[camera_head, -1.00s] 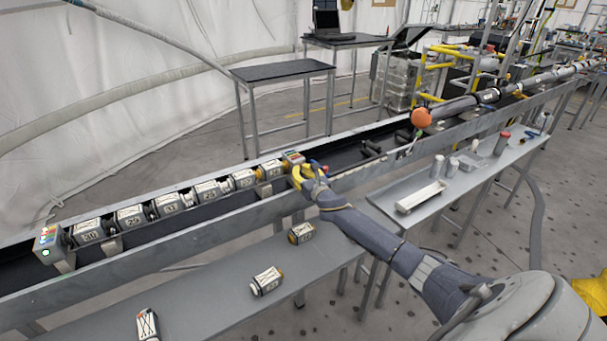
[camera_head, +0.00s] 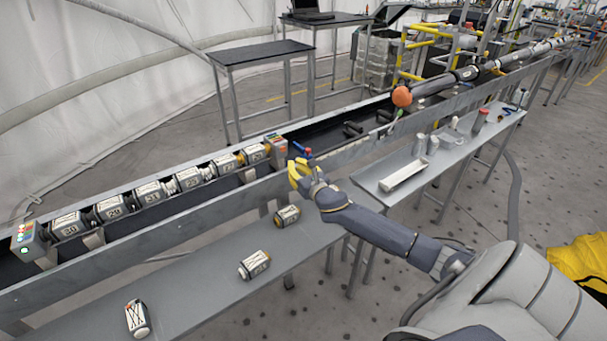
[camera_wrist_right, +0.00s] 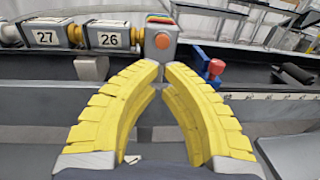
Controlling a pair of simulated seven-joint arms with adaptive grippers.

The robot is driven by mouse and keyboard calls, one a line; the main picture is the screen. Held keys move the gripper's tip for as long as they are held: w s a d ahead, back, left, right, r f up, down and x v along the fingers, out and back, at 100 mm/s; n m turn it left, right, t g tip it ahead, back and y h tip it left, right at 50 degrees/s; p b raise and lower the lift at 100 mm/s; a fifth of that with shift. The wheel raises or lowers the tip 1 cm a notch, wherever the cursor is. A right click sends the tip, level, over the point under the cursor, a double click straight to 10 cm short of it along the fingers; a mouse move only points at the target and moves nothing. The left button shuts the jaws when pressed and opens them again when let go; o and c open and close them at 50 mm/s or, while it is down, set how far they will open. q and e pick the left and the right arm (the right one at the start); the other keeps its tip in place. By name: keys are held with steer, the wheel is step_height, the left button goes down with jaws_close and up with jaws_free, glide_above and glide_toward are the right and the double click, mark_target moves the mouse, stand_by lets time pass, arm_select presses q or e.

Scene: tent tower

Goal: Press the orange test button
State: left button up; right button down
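The orange test button (camera_wrist_right: 162,41) is a round knob on the front of a grey end box (camera_wrist_right: 160,52) with a multicoloured stripe on top. The box also shows in the head view (camera_head: 277,152), at the right end of the row of numbered modules. My right gripper (camera_wrist_right: 162,66) has yellow curved fingers, with their tips drawn together and nothing between them. Its tips lie just below the button in the wrist view, apart from it as far as I can tell. In the head view my right gripper (camera_head: 293,170) is in front of the box. My left gripper is out of view.
A metal rail (camera_head: 170,217) runs along the trough in front of the modules. A blue and red fitting (camera_wrist_right: 208,66) is right of the box. Loose modules (camera_head: 255,264) lie on the lower shelf (camera_head: 200,285). A second box (camera_head: 25,240) with a green light ends the row.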

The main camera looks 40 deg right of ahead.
steer(key=shift+s+a, duration=0.15)
steer(key=shift+s, duration=1.1)
steer(key=shift+s+a, duration=0.1)
steer(key=shift+s, duration=1.1)
